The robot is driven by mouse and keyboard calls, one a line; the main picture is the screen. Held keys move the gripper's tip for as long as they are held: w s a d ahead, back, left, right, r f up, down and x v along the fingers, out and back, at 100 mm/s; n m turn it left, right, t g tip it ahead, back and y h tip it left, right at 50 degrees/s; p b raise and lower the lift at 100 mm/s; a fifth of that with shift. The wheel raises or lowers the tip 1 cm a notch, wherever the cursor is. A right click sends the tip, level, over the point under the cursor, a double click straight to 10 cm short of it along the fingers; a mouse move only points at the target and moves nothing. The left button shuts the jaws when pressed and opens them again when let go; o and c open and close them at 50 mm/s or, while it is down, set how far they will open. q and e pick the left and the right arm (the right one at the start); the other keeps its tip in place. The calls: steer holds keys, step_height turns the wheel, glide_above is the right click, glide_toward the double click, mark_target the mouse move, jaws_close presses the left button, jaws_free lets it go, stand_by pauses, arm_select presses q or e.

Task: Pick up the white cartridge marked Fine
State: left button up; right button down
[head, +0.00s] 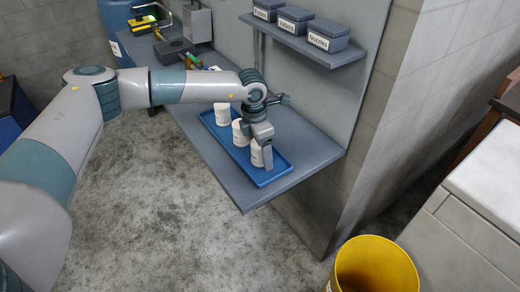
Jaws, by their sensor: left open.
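Three white cartridges stand upright in a row in a blue tray on the grey bench: a far one (221,112), a middle one (240,134) and a near one (256,153). Their markings are too small to read, so I cannot tell which is marked Fine. My left gripper (262,158) is open and points down at the near cartridge. One finger shows beside its right side and hides part of it; I cannot tell whether they touch. My right gripper is not in view.
The blue tray (282,165) lies near the front end of the bench (243,198). A wall shelf (315,50) above holds three labelled grey boxes. A yellow bin (377,265) stands on the floor at the lower right. Tools lie at the bench's far end.

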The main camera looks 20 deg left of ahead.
arm_select(q)
steer(key=shift+f, duration=0.15)
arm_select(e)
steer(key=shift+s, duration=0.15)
arm_select(q)
steer(key=c, duration=1.2)
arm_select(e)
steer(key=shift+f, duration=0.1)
